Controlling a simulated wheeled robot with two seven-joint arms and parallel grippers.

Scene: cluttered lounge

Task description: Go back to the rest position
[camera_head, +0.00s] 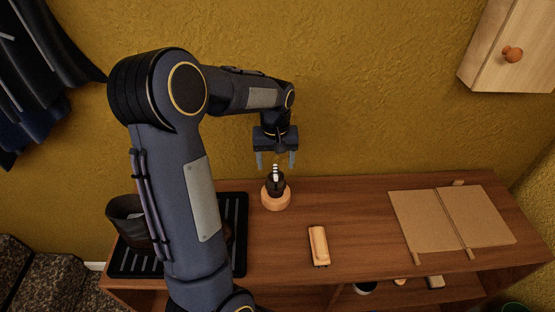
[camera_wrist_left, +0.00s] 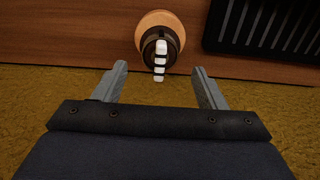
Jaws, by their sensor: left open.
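My left gripper (camera_head: 275,160) is open and empty in the head view, raised above the back edge of the wooden cabinet top (camera_head: 360,195). Just below it a small dark object with white bands (camera_head: 276,181) stands on a round light-wood base (camera_head: 276,201). In the left wrist view my gripper's two fingers (camera_wrist_left: 162,85) are spread apart. The banded object (camera_wrist_left: 160,58) shows beyond and between the fingertips, apart from them, with its round base (camera_wrist_left: 160,24) behind it. My right gripper is not in view.
A black ribbed tray (camera_head: 238,222) with a dark cup (camera_head: 127,222) lies at left, partly behind my arm. A wooden-backed brush (camera_head: 319,245) and an open brown folder (camera_head: 452,219) lie to the right. A wall cabinet (camera_head: 515,50) hangs upper right. Dark clothing (camera_head: 45,60) hangs upper left.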

